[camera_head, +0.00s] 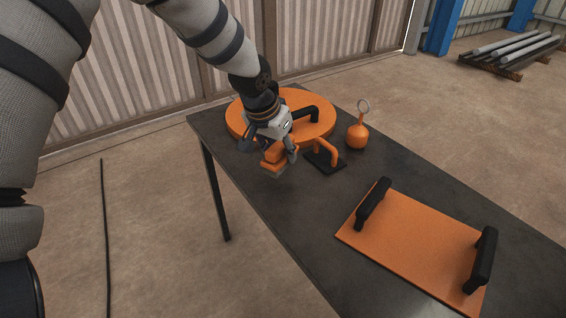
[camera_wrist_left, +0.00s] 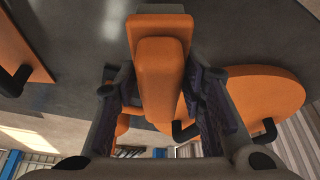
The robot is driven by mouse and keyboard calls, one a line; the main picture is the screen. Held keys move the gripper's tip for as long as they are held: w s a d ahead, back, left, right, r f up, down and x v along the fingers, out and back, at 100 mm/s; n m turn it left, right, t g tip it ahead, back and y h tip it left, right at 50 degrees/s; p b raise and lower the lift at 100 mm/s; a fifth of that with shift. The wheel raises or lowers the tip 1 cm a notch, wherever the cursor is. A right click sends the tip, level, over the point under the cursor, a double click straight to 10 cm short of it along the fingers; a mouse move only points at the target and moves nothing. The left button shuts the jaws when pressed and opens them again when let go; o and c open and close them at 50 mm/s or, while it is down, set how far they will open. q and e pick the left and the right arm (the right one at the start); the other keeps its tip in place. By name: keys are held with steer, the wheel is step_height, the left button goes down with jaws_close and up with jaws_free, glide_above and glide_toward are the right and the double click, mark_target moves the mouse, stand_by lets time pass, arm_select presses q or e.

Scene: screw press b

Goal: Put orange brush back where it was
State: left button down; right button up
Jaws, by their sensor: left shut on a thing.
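My left gripper (camera_head: 270,152) is shut on the orange brush (camera_head: 273,163), near the long left edge of the dark table (camera_head: 240,180). In the left wrist view, the brush (camera_wrist_left: 160,75) sits between the two fingers of my left gripper (camera_wrist_left: 160,105), its orange block and handle facing the camera. A greyish strip shows under the brush in the head view. I cannot tell whether the brush touches the table. My right gripper is not in view.
An orange round disc (camera_head: 312,102) with a black handle lies behind the gripper. A black plate with an orange handle (camera_head: 330,151) is close on its right, then an orange ringed weight (camera_head: 358,134). An orange board (camera_head: 420,240) with two black handles lies nearer. Bare table lies between.

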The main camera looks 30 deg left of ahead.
mark_target(279, 162)
arm_select(q)
steer(key=shift+w+a+f, duration=0.2)
steer(key=shift+w+f, duration=0.1)
steer(key=shift+f, duration=0.15)
steer(key=shift+w+a+f+b, duration=0.15)
steer(key=shift+w+f+b, duration=0.05)
steer(key=shift+f, duration=0.7)
steer(key=shift+w+a+f+b, duration=0.15)
steer(key=shift+f, duration=0.7)
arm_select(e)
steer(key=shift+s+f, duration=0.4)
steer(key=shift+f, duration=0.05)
arm_select(q)
steer(key=shift+f, duration=0.15)
steer(key=c, duration=1)
jaws_free()
steer(key=shift+c, duration=0.2)
